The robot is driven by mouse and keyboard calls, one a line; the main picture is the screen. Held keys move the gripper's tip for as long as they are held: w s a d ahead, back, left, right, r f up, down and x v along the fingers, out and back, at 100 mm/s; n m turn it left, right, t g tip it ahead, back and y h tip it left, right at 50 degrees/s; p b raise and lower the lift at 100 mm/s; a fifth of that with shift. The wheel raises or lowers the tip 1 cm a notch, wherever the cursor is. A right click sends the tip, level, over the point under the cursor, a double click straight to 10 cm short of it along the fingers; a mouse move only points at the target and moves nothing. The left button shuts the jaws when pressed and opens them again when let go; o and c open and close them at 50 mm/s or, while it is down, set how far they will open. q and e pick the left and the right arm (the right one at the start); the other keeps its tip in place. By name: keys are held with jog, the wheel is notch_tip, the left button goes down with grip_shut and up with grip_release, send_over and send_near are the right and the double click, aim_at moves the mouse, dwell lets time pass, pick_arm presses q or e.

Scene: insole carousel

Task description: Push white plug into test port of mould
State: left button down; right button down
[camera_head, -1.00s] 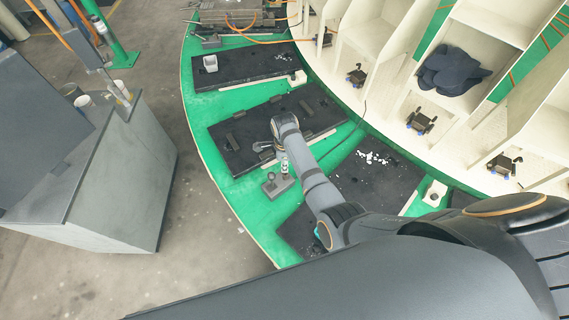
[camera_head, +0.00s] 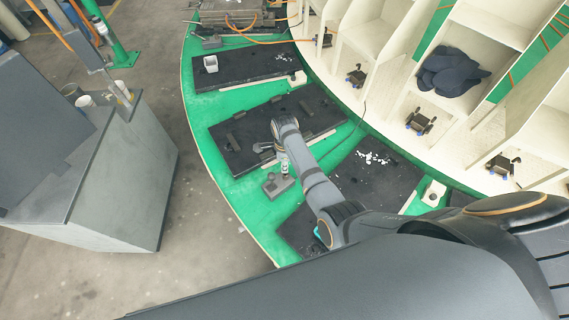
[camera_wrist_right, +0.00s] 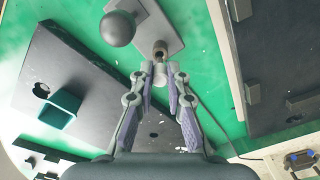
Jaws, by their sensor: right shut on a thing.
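The mould is a grey block (camera_head: 277,185) on the green turntable; in the right wrist view it is a grey plate (camera_wrist_right: 150,22) with a round ball knob (camera_wrist_right: 118,28). Its test port seems to be the short brownish stub (camera_wrist_right: 160,48) beside the knob. My right gripper (camera_wrist_right: 160,73) is shut on the small white plug (camera_wrist_right: 160,76), just in front of the stub. I cannot tell whether plug and stub touch. In the head view the gripper (camera_head: 284,169) is above the mould, small and partly hidden by my arm. My left gripper is not in view.
Black plates lie either side of the mould, one farther back (camera_head: 235,160) and one nearer (camera_head: 299,235). A teal-lined square tube (camera_wrist_right: 60,108) stands on the nearer plate. Cream shelving (camera_head: 372,35) rises behind. A grey cabinet (camera_head: 120,190) stands left, off the turntable.

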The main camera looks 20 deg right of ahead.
jog(key=shift+r+p, duration=0.1)
jog(key=shift+p, duration=0.2)
dwell(0.4)
jog(key=shift+f+b, duration=1.45)
jog(key=shift+f, duration=0.65)
jog(key=c, duration=1.3)
grip_release()
jog(key=shift+o, duration=0.2)
jog(key=shift+r, duration=0.1)
notch_tip(320, 180, up, 7)
jog(key=shift+r, duration=0.15)
